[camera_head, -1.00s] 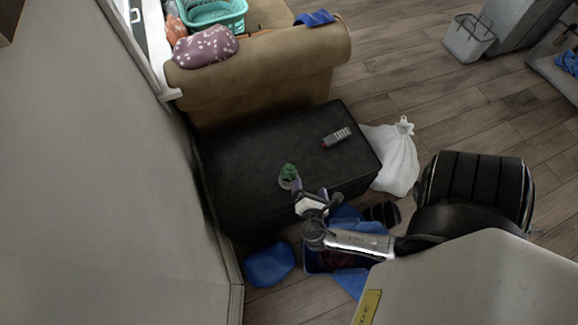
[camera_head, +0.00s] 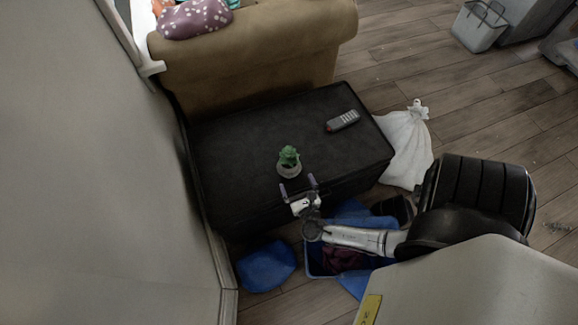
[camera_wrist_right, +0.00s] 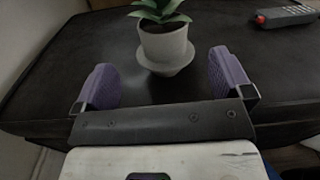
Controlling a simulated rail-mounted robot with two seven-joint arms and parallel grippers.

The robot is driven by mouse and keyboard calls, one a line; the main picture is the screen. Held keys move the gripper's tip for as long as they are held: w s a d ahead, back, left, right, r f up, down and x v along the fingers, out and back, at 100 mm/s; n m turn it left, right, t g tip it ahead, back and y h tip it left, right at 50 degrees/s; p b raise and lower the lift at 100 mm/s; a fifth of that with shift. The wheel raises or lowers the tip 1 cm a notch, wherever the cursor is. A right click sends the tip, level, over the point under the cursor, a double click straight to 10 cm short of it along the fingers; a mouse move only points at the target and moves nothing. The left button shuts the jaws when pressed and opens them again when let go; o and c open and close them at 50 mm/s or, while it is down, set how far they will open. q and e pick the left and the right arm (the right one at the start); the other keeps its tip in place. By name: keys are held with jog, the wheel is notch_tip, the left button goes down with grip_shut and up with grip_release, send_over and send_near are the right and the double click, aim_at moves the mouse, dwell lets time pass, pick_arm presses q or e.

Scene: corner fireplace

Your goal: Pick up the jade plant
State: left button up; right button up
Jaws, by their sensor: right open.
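The jade plant (camera_head: 289,156) is a small green plant in a pale grey pot with a saucer, upright on the black table (camera_head: 235,150). The right wrist view shows its pot (camera_wrist_right: 166,47) ahead of my right gripper, centred between the fingers but beyond their tips. My right gripper (camera_head: 298,186) is open and empty at the table's front edge, just short of the pot. Its two purple finger pads (camera_wrist_right: 165,80) are spread wide in the right wrist view. The top of the plant is cut off there. My left gripper is not in view.
A remote (camera_head: 342,121) lies on the table at the right. A tan sofa (camera_head: 260,60) stands behind, and a wall (camera_head: 90,170) is close on the left. A white bag (camera_head: 405,150) and blue items (camera_head: 266,266) are on the floor around the table.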

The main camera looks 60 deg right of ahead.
aim_at(292, 169)
jog(key=shift+b+x, duration=0.35)
jog(key=shift+x, duration=1.45)
jog(key=shift+w+d, duration=0.25)
jog(key=shift+d, duration=0.1)
jog(key=b+x, duration=0.2)
jog(key=x, duration=0.2)
jog(key=shift+s+d, duration=0.1)
jog(key=shift+d, duration=0.15)
jog(key=c, duration=1.1)
jog(key=shift+r, duration=0.15)
